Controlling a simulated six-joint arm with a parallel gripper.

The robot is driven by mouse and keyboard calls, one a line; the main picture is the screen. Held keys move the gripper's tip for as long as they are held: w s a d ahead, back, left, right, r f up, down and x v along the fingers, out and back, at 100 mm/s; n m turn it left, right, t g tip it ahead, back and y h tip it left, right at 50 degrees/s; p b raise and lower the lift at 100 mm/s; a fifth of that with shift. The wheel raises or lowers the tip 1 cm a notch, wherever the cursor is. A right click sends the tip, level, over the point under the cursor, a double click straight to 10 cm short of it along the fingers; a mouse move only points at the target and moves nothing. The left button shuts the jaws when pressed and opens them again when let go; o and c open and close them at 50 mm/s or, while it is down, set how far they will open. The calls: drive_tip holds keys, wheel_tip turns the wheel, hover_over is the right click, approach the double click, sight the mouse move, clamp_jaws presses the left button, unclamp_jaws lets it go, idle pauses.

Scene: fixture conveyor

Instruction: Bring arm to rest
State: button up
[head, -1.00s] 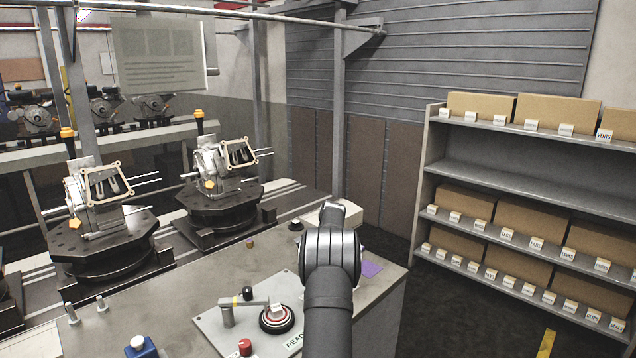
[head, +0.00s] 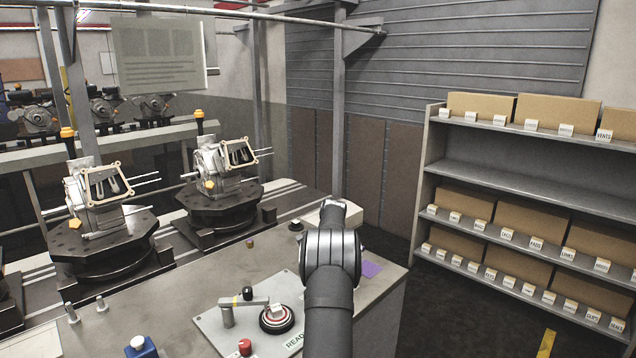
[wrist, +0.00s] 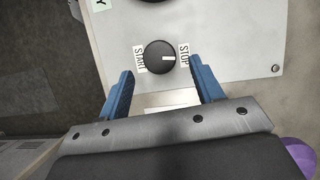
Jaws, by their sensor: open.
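My arm (head: 330,262) reaches up over the right end of the grey workbench (head: 190,290) in the head view; my gripper is hidden there. In the wrist view my gripper (wrist: 160,82) is open and its two blue fingers stand apart with nothing between them. A black rotary knob (wrist: 160,57) lies just beyond the fingertips, on a light panel (wrist: 225,30) marked START on its left and STOP on its right. The knob's white line points toward STOP. I see no contact between the fingers and the knob.
A plate (head: 215,325) with a red-and-white round button (head: 277,318) and a lever (head: 245,302) sits left of my arm. Two fixtures on round black bases (head: 105,245) stand behind the bench. A shelf (head: 530,180) with boxes is right. A purple item (head: 371,269) lies near the bench edge.

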drive_tip(key=x, duration=0.5)
drive_tip(key=shift+s+a+f, duration=0.1)
drive_tip(key=shift+s+f, duration=0.05)
drive_tip(key=shift+f, duration=0.1)
drive_tip(key=shift+r+n, duration=0.1)
drive_tip(key=shift+n, duration=0.4)
drive_tip(key=n+g+h, duration=0.1)
drive_tip(key=n, duration=0.2)
drive_tip(key=shift+n, duration=0.4)
drive_tip(key=n+h, duration=0.1)
drive_tip(key=n, duration=0.2)
drive_tip(key=n+h, duration=0.2)
drive_tip(key=n, duration=0.1)
drive_tip(key=n+h, duration=0.1)
drive_tip(key=n, duration=0.2)
drive_tip(key=n+t, duration=0.1)
drive_tip(key=n, duration=0.1)
drive_tip(key=shift+a+n+h, duration=0.1)
drive_tip(key=shift+n+h, duration=0.3)
drive_tip(key=n+t, duration=0.1)
drive_tip(key=n, duration=0.1)
drive_tip(key=n+h, duration=0.1)
drive_tip(key=n, duration=0.2)
drive_tip(key=shift+t, duration=0.4)
